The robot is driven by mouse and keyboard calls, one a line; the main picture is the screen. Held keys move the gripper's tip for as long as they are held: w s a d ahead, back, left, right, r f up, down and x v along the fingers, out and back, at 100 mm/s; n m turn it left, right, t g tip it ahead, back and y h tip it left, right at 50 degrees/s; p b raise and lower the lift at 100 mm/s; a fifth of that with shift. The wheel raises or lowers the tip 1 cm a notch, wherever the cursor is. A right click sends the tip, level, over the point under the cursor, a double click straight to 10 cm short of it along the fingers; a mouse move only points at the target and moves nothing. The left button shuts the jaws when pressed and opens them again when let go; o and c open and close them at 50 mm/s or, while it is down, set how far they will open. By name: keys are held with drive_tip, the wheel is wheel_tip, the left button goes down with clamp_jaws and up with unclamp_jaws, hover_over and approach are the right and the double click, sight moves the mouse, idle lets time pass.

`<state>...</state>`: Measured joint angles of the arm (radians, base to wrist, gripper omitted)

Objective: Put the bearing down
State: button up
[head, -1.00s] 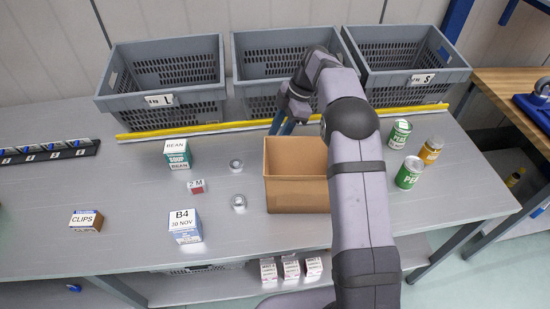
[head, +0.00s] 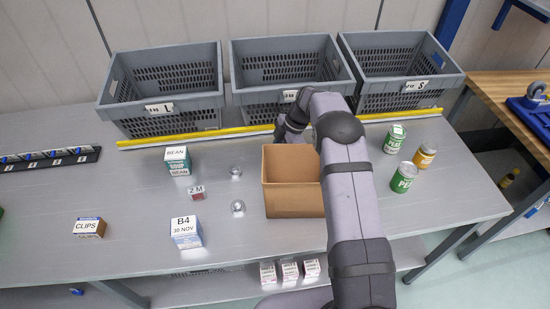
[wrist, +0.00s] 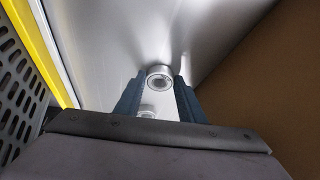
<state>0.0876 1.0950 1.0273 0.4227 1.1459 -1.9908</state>
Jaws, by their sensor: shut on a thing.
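My gripper (wrist: 160,84) is shut on a silver ring-shaped bearing (wrist: 159,74), which shows between its dark blue fingertips in the wrist view. A second round metal shape (wrist: 147,112) shows lower between the fingers, partly hidden. In the head view my gripper is behind the cardboard box, close to the yellow strip, and its fingertips and the held bearing are hidden. Two silver ring-like bearings lie on the grey table left of the box, one farther back (head: 235,171) and one nearer (head: 238,206).
The open cardboard box (head: 293,201) stands beside my gripper. Behind the yellow strip (head: 180,138) are grey crates (head: 168,115). Several cans (head: 403,178) stand at right.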

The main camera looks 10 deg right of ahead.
drive_tip(key=shift+f, duration=0.15)
drive_tip(key=o, duration=1.1)
drive_tip(key=shift+r, duration=0.2)
drive_tip(key=b+v, duration=0.4)
drive_tip(key=v, duration=0.8)
drive_tip(key=shift+a+r, duration=0.1)
